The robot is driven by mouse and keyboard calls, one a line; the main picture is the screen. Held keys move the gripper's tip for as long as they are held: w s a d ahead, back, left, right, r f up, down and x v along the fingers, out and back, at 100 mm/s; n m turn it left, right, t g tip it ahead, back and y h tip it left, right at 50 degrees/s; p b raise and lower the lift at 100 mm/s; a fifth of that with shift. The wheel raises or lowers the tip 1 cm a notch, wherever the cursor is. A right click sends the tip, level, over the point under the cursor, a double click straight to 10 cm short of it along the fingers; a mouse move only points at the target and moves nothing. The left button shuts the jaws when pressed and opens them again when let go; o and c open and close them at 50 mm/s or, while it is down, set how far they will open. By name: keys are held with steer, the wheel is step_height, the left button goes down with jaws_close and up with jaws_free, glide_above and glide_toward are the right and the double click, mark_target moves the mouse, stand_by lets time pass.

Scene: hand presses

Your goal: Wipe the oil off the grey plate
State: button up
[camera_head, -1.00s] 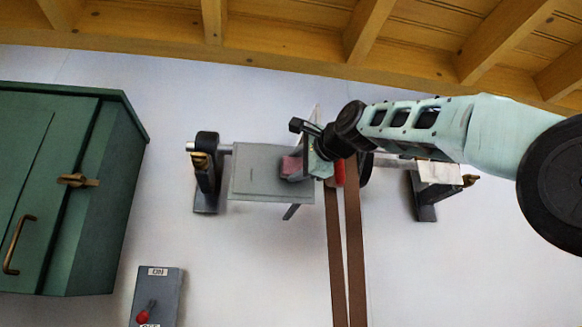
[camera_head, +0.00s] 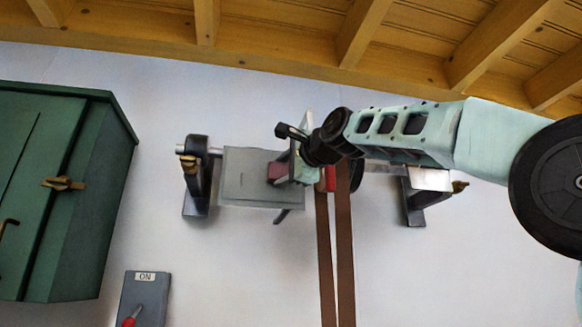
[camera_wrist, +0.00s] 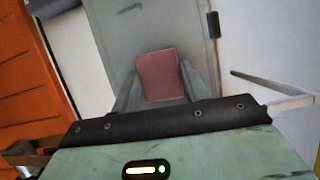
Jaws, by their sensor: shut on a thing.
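The grey plate (camera_head: 240,165) hangs on a shaft against the pale wall. It also fills the upper middle of the wrist view (camera_wrist: 190,35). A dull red pad (camera_head: 275,172) lies over the plate's right part; in the wrist view it shows as a red rectangle (camera_wrist: 160,70) between two grey fingers. My gripper (camera_wrist: 160,88) is shut on the pad, which appears to be against the plate or very close to it. A faint dark streak shows on the plate in the wrist view; I cannot tell whether it is oil.
A green cabinet (camera_head: 75,190) is at left, with a switch box (camera_head: 146,292) marked ON below. Dark brackets (camera_head: 196,185) carry the shaft. Brown belts (camera_head: 345,250) hang below my wrist. Wooden beams (camera_head: 300,35) are overhead. The wall at lower right is clear.

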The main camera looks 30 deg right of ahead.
steer(key=shift+w+a+p, duration=0.3)
steer(key=shift+a+p, duration=0.35)
steer(key=shift+a, duration=0.2)
steer(key=shift+w+a+p, duration=0.3)
steer(key=shift+a+p, duration=0.35)
steer(key=shift+a, duration=0.25)
steer(key=shift+w+a+p, duration=0.3)
steer(key=shift+a+p, duration=0.35)
steer(key=shift+a, duration=0.2)
steer(key=shift+w+a+f, duration=0.1)
steer(key=shift+w+a, duration=0.15)
steer(key=shift+a, duration=0.5)
steer(key=shift+w+a+r, duration=0.1)
steer(key=shift+w+a, duration=0.2)
steer(key=shift+a, duration=0.5)
steer(key=shift+w+a+f, duration=0.1)
steer(key=shift+w+a, duration=0.15)
steer(key=shift+a, duration=0.5)
steer(key=shift+s, duration=0.1)
steer(key=shift+s+a+f, duration=0.1)
steer(key=shift+s, duration=0.05)
steer(key=shift+s+a+b, duration=0.3)
steer(key=shift+s+b, duration=0.15)
steer(key=shift+s, duration=0.4)
steer(key=shift+s+a+b, duration=0.25)
steer(key=shift+s+b, duration=0.25)
steer(key=shift+s, duration=0.4)
steer(key=shift+s+a+b, duration=0.3)
steer(key=shift+s+b, duration=0.15)
steer(key=shift+s, duration=0.4)
